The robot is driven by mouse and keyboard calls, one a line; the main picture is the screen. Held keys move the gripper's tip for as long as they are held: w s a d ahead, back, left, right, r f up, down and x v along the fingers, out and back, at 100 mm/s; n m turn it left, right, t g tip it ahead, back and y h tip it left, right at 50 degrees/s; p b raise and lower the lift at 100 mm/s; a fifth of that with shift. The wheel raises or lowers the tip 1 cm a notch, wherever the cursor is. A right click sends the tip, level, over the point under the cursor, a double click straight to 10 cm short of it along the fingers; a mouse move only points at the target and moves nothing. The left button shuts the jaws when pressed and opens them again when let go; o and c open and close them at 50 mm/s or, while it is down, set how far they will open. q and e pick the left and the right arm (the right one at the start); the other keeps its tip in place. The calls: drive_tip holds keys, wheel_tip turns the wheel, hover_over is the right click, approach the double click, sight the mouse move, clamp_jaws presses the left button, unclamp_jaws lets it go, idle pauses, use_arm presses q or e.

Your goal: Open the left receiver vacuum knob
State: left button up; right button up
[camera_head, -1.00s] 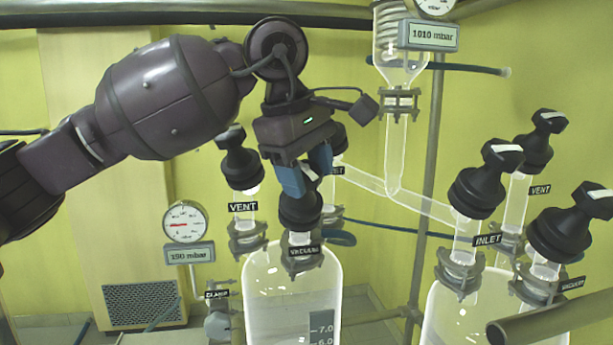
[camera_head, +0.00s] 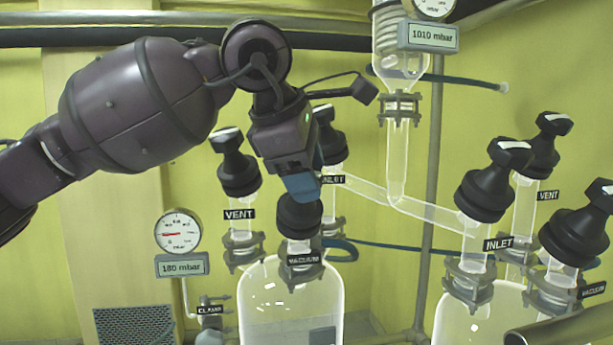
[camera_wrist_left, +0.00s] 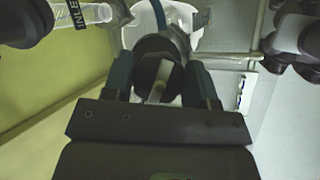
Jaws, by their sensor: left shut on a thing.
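The left receiver (camera_head: 262,306) is a clear glass vessel at the bottom centre of the head view. Its black vacuum knob (camera_head: 299,218) stands on top, above the label "VACUUM" (camera_head: 305,259). My left gripper (camera_head: 303,186), with blue fingers, comes down from above and is shut on the knob's handle, which the fingers mostly hide. In the left wrist view the knob (camera_wrist_left: 160,62) sits between the two fingers, its pale handle stripe (camera_wrist_left: 159,82) running slightly tilted. My right gripper is not in view.
The vent knob (camera_head: 238,168) stands close to the left of my gripper, and the inlet knob (camera_head: 330,142) just behind it. A gauge (camera_head: 178,231) reads 180 mbar at left. More black knobs (camera_head: 487,188) stand on the right vessel. A glass tube (camera_head: 400,207) crosses behind.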

use_arm(q)
drive_tip(key=shift+r, duration=0.1)
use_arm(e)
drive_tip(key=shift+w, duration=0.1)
use_arm(q)
drive_tip(key=o, duration=0.9)
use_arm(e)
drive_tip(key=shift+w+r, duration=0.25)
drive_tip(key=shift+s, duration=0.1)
use_arm(q)
drive_tip(key=shift+s+a+r, duration=0.1)
drive_tip(key=shift+s+r, duration=0.05)
drive_tip(key=shift+r, duration=0.05)
drive_tip(key=shift+v, duration=5.1)
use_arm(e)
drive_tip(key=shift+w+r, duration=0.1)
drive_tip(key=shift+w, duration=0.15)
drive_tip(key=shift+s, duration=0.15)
